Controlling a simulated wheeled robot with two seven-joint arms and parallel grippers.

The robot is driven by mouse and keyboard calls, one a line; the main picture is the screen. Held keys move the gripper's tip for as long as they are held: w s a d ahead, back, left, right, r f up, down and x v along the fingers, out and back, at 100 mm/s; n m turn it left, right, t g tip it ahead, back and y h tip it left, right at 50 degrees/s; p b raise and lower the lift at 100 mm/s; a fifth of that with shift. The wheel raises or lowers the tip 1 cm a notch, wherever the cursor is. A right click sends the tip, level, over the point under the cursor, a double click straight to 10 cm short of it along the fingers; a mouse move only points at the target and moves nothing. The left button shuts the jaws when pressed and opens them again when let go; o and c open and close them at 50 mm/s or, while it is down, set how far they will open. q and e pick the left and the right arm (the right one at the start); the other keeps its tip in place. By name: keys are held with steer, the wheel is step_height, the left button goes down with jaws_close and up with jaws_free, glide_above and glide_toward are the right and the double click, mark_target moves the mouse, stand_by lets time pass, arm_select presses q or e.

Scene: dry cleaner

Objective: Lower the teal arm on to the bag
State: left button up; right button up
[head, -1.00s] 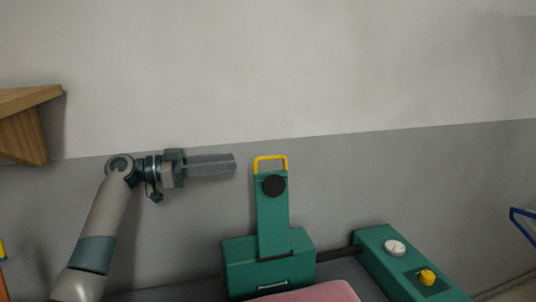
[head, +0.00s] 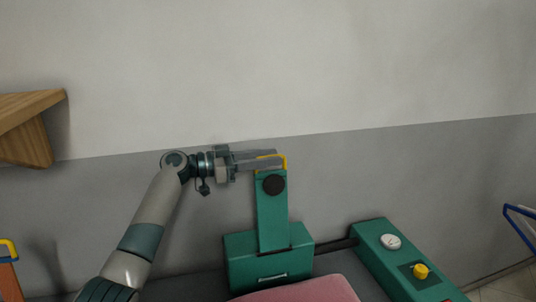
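The teal arm (head: 272,215) stands upright on its teal base block (head: 240,265), with a black round knob (head: 274,185) near its top. A yellow loop handle (head: 286,161) tops the arm. My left gripper (head: 275,156) is at the handle, with its two fingers apart and the handle's top bar showing between them; the fingers cover part of the handle. I cannot tell whether they touch it. A pink item (head: 305,291), which may be the bag, lies in front of the base, cut off by the bottom edge. My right gripper is out of view.
A teal side box (head: 402,270) with a white knob (head: 391,242) and a yellow button (head: 421,271) stands to the right. A wooden shelf (head: 30,115) juts in at upper left. A blue frame (head: 520,222) is at the right edge.

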arm_select(q)
steer(key=shift+d, duration=0.1)
steer(key=shift+c, duration=0.7)
jaws_close()
steer(key=shift+s, duration=0.15)
